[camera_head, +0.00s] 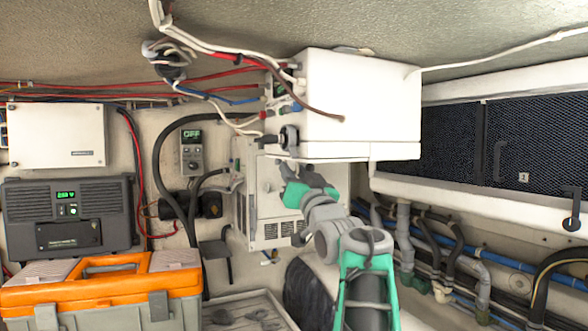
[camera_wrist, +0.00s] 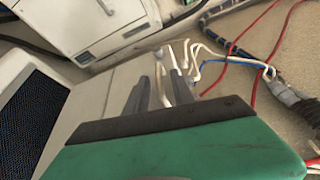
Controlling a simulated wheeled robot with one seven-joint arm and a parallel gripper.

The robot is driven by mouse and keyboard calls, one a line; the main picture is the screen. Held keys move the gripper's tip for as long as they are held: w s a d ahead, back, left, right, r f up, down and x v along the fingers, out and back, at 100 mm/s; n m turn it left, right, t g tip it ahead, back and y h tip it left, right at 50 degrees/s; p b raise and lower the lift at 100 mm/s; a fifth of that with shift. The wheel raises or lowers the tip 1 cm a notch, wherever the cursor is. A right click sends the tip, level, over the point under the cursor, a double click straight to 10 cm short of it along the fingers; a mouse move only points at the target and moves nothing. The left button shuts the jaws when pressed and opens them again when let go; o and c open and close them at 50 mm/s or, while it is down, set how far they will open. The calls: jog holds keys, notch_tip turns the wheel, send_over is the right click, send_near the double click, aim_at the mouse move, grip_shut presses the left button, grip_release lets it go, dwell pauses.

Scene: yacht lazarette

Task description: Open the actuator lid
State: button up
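A large white box (camera_head: 358,105) hangs at the upper middle of the head view, with a seam low on its front and cables at its left end. It seems to be the actuator housing; no part is clearly marked as the actuator lid. My gripper (camera_head: 284,172) is just below the box's lower left corner, in front of a smaller white wall unit (camera_head: 268,200). Contact with the box cannot be made out. In the wrist view, the two grey fingers of my gripper (camera_wrist: 160,88) stand apart. A thin pale piece shows between or behind them.
Red, white and blue cables (camera_wrist: 225,62) run close by the fingers in the wrist view. A dark mesh panel (camera_head: 545,140) is at the right, with pipes below. An orange-lidded toolbox (camera_head: 105,285) and a grey charger-like unit (camera_head: 68,215) stand at the left.

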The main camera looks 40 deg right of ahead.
grip_shut()
jog(key=shift+f, duration=0.1)
dwell(1.2)
